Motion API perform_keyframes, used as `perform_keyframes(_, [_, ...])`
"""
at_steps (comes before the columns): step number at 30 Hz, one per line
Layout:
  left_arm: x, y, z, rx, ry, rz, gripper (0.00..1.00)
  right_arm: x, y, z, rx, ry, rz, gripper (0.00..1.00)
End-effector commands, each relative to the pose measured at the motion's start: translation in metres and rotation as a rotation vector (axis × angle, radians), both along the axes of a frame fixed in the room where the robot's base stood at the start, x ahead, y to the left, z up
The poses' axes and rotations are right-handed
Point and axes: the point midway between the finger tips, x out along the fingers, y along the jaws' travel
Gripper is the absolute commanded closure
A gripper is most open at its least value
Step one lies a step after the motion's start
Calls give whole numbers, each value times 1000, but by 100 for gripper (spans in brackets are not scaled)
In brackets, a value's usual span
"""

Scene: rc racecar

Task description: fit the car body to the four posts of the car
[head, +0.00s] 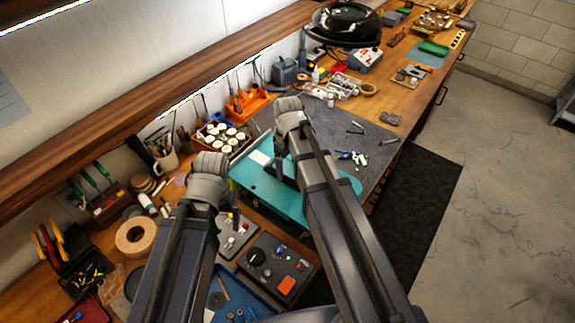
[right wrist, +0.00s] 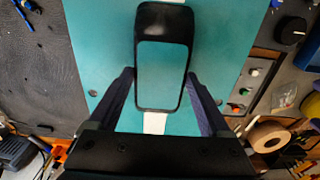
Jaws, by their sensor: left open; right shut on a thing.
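The teal car body (head: 255,183), with a white stripe, is over the dark mat in the head view. It fills the middle of the right wrist view (right wrist: 105,40). My right gripper (right wrist: 160,77) is shut on its black cabin frame (right wrist: 163,22), one finger on each side. The head view shows the right wrist above the body, its fingers partly hidden. My left gripper (head: 233,214) is open and empty left of the body, mostly hidden by its own arm. The car and its four posts cannot be made out. I cannot tell whether the body touches anything below.
Several small tools lie on the grey mat (head: 375,138) right of the body. A black control box (head: 275,268) and a blue tray (head: 235,300) are in front. A rack of white-topped jars (head: 222,138) and a tape roll (head: 136,236) stand left.

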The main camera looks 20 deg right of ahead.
Motion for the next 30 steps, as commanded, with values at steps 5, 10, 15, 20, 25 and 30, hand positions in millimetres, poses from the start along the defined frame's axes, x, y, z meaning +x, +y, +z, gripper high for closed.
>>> perform_keyframes(5, [0, 0, -22, 1, 0, -4, 7, 0, 0, -22, 0, 0, 0, 73])
perform_keyframes(10, [0, 0, -35, 1, 1, -8, 7, 0, 0, -36, 0, 0, 0, 73])
perform_keyframes(15, [0, 0, -41, 2, 0, -10, 7, 0, 0, -41, 0, 0, 0, 73])
perform_keyframes(20, [0, 0, -41, 2, 0, -10, 7, 0, 0, -40, 0, 0, 0, 73])
perform_keyframes(25, [0, 0, -40, 2, 0, -9, 7, 0, 0, -40, 0, 0, 0, 73])
perform_keyframes(30, [0, 0, -40, 2, 0, -9, 7, 0, 0, -40, 0, 0, 0, 73])
